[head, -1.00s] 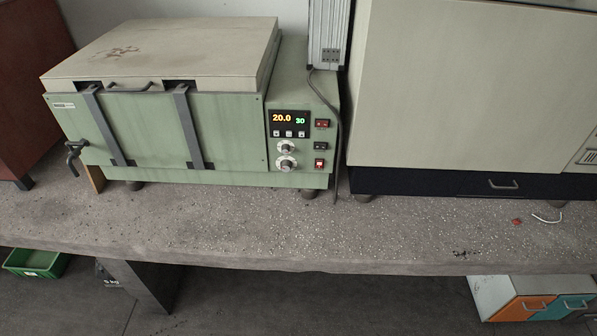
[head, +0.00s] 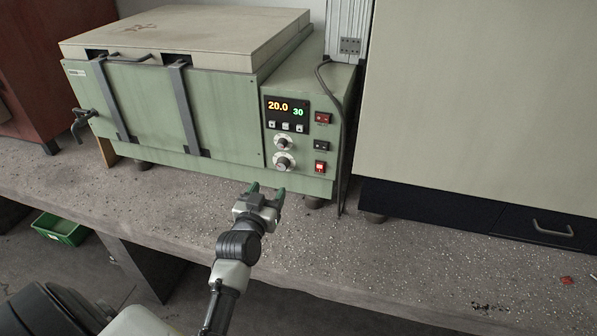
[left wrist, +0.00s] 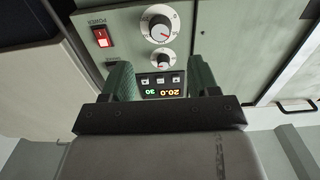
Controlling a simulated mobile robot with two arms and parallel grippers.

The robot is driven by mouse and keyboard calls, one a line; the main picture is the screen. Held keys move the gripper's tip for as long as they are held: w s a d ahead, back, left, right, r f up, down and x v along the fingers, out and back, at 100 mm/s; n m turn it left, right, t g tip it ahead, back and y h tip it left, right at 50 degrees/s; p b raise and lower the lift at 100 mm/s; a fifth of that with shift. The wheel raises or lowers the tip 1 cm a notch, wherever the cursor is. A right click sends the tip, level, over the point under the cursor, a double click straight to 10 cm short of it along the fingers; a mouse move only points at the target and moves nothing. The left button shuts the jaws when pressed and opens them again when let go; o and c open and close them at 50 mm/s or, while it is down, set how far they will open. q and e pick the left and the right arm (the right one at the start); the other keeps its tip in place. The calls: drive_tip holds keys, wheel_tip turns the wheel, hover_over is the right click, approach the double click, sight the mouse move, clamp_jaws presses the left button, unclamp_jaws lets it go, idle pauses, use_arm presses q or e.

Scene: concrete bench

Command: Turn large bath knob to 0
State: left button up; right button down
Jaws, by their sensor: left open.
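The green water bath (head: 160,110) stands on the bench with its pale lid down. Its panel has a lit display (head: 286,112) reading 20.0 and 30. Below it are a small upper knob (head: 283,142) and the large lower knob (head: 283,163). In the left wrist view, which is upside down, the large knob (left wrist: 160,28) and the small knob (left wrist: 161,59) both show, with the display (left wrist: 161,88) between the fingers. My left gripper (head: 266,188) is open and empty, in front of and just below the large knob, apart from it. My right gripper is not in view.
A red lit power switch (head: 320,167) sits right of the large knob, with other switches above. A dark cable (head: 340,130) hangs at the bath's right side. A drain tap (head: 82,122) sticks out at left. The bench front (head: 400,250) is mostly clear.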

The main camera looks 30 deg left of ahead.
sight(281, 168)
use_arm(q)
drive_tip(key=x, duration=0.8)
drive_tip(key=shift+w+a, duration=0.1)
drive_tip(key=shift+w, duration=0.65)
drive_tip(key=c, duration=0.9)
